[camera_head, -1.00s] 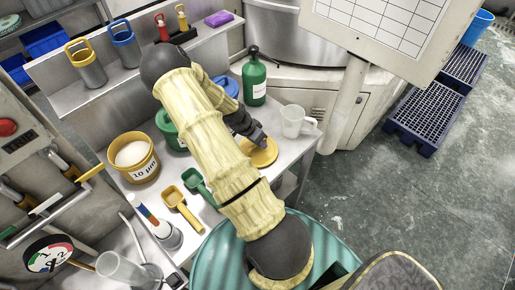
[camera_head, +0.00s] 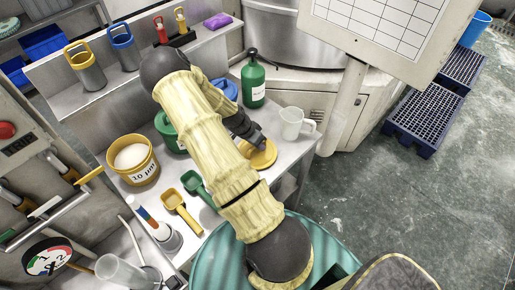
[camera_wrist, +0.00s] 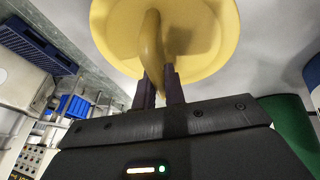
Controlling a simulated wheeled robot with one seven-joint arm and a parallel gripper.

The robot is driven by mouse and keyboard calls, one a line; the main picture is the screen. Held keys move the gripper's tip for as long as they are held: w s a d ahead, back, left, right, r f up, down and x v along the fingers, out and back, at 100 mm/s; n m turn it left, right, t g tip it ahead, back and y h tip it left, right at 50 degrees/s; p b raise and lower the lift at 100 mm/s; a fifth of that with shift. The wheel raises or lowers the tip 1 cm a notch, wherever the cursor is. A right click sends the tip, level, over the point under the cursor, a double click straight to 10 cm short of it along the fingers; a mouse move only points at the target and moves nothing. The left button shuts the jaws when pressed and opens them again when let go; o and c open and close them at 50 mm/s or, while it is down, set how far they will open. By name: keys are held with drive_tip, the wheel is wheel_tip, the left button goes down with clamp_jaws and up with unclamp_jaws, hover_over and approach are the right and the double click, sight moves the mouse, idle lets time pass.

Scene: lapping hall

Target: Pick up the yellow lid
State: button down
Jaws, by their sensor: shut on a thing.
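The yellow lid (camera_head: 263,157) is a round disc with a raised handle, at the right part of the metal bench in the head view. In the wrist view the lid (camera_wrist: 215,45) fills the top middle, with its curved handle pointing at my gripper. My gripper (camera_wrist: 160,88) has its two dark fingers shut on the lid's handle, one on each side. In the head view my gripper (camera_head: 257,139) is over the lid and partly hidden by my arm. I cannot tell whether the lid touches the bench.
A clear jug (camera_head: 292,123) stands just right of the lid, and a green bottle (camera_head: 253,84) behind it. Yellow (camera_head: 181,210) and green scoops (camera_head: 196,184) and a yellow tub (camera_head: 140,172) are at the left.

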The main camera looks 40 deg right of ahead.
wheel_tip(320, 180, up, 10)
drive_tip(key=shift+b, duration=0.7)
drive_tip(key=shift+w, duration=0.1)
drive_tip(key=shift+s, duration=0.2)
